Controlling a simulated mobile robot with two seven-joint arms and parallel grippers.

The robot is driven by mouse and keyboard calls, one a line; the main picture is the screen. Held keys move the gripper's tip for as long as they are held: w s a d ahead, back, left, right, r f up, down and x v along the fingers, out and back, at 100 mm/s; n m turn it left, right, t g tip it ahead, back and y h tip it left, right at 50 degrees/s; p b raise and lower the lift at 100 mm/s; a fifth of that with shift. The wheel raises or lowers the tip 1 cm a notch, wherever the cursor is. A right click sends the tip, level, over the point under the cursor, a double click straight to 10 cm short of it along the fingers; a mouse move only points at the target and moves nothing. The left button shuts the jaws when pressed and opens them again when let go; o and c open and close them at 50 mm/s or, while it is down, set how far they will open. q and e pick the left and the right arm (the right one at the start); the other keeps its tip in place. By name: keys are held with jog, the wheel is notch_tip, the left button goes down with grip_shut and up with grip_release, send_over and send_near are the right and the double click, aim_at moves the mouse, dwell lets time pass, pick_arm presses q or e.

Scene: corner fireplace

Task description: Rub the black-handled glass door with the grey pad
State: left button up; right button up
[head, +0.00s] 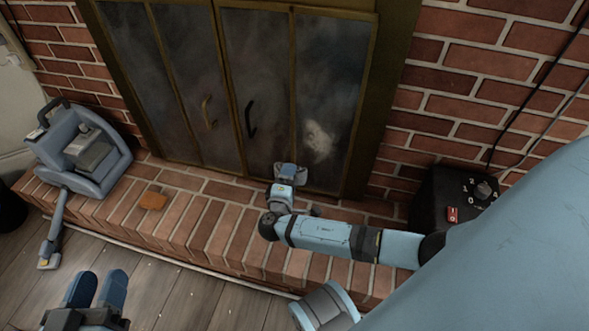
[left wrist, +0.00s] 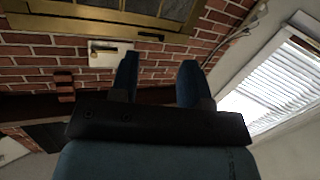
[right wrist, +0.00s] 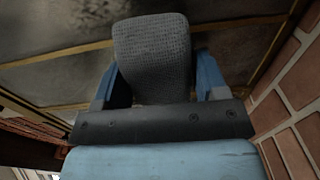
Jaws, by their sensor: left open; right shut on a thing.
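The black-handled glass door (head: 268,55) is right of the middle of the fireplace front in the head view, its black handle (head: 250,118) at its left edge. A pale smudge (head: 320,140) marks the glass of the rightmost panel. My right gripper (head: 288,178) is low in front of the right-hand glass. It is shut on the grey pad (right wrist: 152,50), whose woven face fills the middle of the right wrist view. I cannot tell whether the pad touches the glass. My left gripper (head: 98,290) is open and empty above the floor; its fingers show in the left wrist view (left wrist: 158,80).
A brick hearth (head: 215,215) runs below the doors. An orange-brown block (head: 153,200) lies on it. A black box with a dial and red switch (head: 455,200) is at right. Another door has a brass handle (head: 208,112).

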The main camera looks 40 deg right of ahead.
aim_at(302, 152)
jog(key=shift+s+d+r, duration=0.15)
jog(key=shift+s+d, duration=0.15)
jog(key=shift+b+x, duration=0.3)
jog(key=shift+x, duration=0.5)
pick_arm(q)
jog(key=shift+w+m+t+b, duration=0.3)
jog(key=shift+m+b, duration=0.35)
jog(key=shift+m, duration=0.05)
pick_arm(e)
jog(key=shift+x, duration=2.2)
pick_arm(q)
jog(key=shift+r, duration=0.1)
jog(key=shift+f, duration=0.25)
pick_arm(e)
jog(key=shift+x, duration=0.95)
jog(key=shift+s+r, duration=0.1)
